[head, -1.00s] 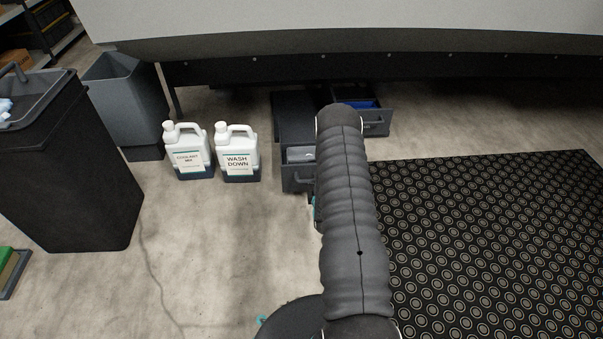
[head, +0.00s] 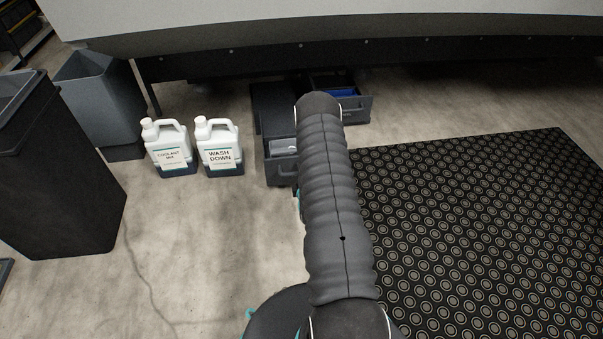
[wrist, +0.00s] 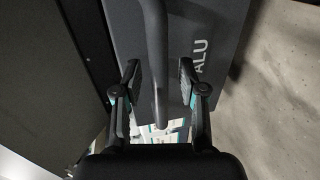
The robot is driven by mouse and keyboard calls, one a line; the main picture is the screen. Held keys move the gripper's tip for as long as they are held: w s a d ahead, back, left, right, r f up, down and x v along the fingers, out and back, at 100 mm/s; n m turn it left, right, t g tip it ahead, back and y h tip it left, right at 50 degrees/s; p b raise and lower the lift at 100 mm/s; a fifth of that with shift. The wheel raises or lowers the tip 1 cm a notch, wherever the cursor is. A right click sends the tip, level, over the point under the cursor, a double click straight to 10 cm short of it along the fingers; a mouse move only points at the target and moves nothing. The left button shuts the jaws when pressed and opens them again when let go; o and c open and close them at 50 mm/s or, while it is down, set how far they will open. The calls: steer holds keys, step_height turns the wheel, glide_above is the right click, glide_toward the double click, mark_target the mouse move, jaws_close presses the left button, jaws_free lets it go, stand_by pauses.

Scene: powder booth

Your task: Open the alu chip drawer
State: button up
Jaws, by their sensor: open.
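In the wrist view a dark grey drawer front (wrist: 212,22) bears the white letters ALU. Its bar handle (wrist: 155,45) passes between the fingers of my open gripper (wrist: 160,85), with a gap visible on both sides. In the head view my arm hides the gripper. Two dark drawers show under the machine. The nearer left drawer (head: 281,171) stands out, with something light grey inside. The right drawer (head: 353,110) also stands out, with blue inside. The head view does not clearly show which drawer carries the ALU label.
Two white jugs, COOLANT MIX (head: 170,147) and WASH DOWN (head: 219,147), stand left of the drawers. Dark bins (head: 62,185) stand farther left. A black ringed mat (head: 470,220) covers the floor at right. The machine's lower edge (head: 400,48) overhangs the drawers.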

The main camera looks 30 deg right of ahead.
steer(key=v, duration=1.2)
stand_by(0.3)
